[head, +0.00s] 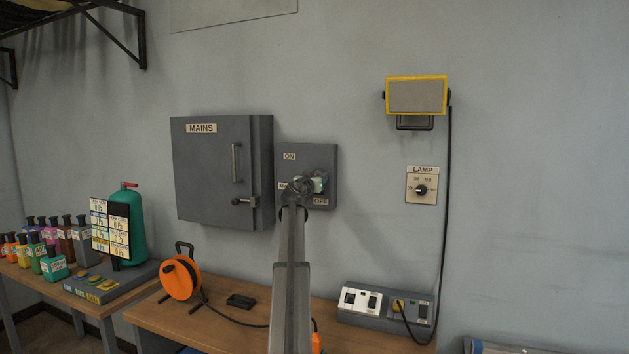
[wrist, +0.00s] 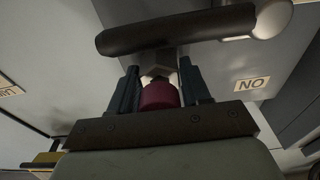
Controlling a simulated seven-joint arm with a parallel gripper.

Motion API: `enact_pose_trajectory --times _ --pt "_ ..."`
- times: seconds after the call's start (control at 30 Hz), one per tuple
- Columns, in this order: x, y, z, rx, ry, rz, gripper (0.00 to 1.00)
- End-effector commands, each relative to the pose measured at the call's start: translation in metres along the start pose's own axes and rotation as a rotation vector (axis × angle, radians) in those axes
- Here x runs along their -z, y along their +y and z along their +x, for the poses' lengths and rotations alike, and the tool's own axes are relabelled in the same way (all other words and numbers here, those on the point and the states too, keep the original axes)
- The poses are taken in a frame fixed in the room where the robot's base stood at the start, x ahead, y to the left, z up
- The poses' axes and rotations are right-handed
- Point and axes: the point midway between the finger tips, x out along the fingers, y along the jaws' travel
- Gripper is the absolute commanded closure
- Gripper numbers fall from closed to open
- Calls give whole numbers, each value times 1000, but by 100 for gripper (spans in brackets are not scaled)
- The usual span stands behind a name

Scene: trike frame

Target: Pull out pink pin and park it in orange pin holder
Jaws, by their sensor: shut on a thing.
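My gripper (head: 310,184) is at the grey ON/OFF switch panel (head: 325,160) on the wall. In the wrist view its two dark blue fingers (wrist: 160,76) are shut on a dark pink, round-ended piece (wrist: 159,95), which looks like the pink pin. A pale angular part sits just beyond it, under a dark bar (wrist: 175,30). I cannot tell how deep the pin sits. In the head view the gripper hides the pin. An orange thing (head: 316,340) shows partly behind my arm on the bench; I cannot tell if it is the orange pin holder.
A grey MAINS cabinet (head: 215,172) with a protruding handle is left of the panel. A LAMP switch (head: 421,186) and hanging cable (head: 447,200) are to the right. The bench holds an orange cable reel (head: 180,278) and a grey socket box (head: 385,312).

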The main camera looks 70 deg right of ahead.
Motion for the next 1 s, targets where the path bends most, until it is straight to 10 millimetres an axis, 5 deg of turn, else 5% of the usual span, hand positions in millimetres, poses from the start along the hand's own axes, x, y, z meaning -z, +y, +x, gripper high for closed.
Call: enact_pose_trajectory --times 0.27,0.3,0.67,1.0 --pt "0 0 0 0 0 0 100" --pt "0 0 0 0 0 0 51" --pt "0 0 0 0 0 0 16" --pt "0 0 -2 0 0 0 15"
